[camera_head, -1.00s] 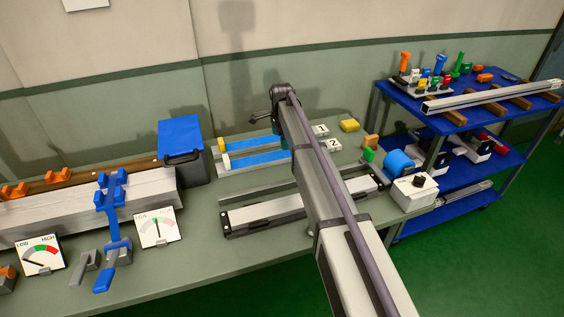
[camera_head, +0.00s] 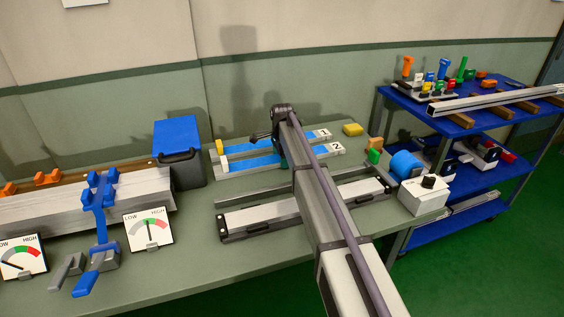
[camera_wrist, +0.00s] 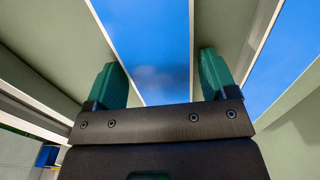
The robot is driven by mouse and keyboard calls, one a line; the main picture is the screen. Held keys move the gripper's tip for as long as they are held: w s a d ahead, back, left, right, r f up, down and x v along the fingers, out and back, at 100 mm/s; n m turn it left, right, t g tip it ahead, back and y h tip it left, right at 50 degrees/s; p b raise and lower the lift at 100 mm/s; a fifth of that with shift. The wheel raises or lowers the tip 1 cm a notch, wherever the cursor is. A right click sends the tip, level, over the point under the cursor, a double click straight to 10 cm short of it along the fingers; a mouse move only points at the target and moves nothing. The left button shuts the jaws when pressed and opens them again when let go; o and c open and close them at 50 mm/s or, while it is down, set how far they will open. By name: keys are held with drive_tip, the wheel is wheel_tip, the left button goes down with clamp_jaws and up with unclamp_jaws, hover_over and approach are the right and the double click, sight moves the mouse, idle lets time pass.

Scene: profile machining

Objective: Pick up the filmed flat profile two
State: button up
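The filmed flat profile two (camera_head: 252,162) is a pale strip with a blue film, lying on the bench beside a "2" tag. A similar blue-filmed profile (camera_head: 262,143) with a "1" tag lies behind it. My gripper (camera_head: 283,158) is low over profile two, mostly hidden by my arm. In the wrist view, my gripper (camera_wrist: 162,78) has its two green fingers wide apart, with a blue strip (camera_wrist: 150,35) running between them. Nothing is clamped. A second blue strip (camera_wrist: 290,60) shows at the right. Whether the fingers reach down beside the strip is unclear.
A blue-lidded bin (camera_head: 179,150) stands left of the profiles. A long grey rail fixture (camera_head: 262,218) lies in front of them. A yellow block (camera_head: 353,129) sits behind, to the right. A blue cart (camera_head: 455,125) with parts stands beyond the bench.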

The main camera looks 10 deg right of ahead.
drive_tip(key=c, duration=0.9)
drive_tip(key=shift+c, duration=0.2)
